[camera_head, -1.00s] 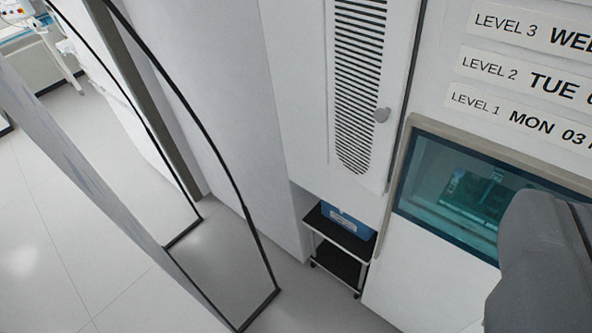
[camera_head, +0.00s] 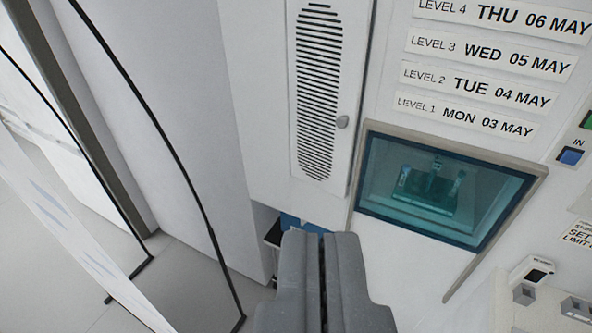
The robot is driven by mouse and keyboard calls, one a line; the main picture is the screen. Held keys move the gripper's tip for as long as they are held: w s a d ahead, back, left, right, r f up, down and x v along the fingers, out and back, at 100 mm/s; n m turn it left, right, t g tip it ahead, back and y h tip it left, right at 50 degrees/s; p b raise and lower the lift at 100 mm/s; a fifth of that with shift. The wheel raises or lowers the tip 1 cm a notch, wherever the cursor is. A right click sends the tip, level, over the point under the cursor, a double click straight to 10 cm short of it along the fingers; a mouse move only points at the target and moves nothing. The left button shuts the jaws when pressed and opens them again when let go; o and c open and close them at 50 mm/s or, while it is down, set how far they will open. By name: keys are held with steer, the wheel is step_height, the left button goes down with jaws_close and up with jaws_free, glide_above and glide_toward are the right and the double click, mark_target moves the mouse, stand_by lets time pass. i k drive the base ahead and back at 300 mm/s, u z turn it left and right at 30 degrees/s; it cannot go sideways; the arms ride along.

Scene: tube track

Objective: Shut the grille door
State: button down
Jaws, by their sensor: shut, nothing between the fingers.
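The grille door (camera_head: 318,90) is a tall white panel with a column of dark slots, at the upper middle of the view. A small grey knob (camera_head: 342,122) sits on its right side. The door looks close to flush with the white cabinet front, with a thin dark line along its right edge. I cannot tell whether it is fully shut. My gripper (camera_head: 321,236) points up from the bottom middle, its two grey fingers together and empty. In the picture it is below the door, apart from the knob.
A teal-lit window (camera_head: 432,192) with a beige frame is right of the door. Day labels (camera_head: 480,78) are above it. A blue box (camera_head: 300,222) is partly hidden behind my gripper. A black-edged clear panel (camera_head: 175,150) stands at the left, with floor beyond.

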mark_target(327, 39)
steer(key=u, duration=0.15)
steer(key=i, duration=0.85)
steer(key=z, duration=0.4)
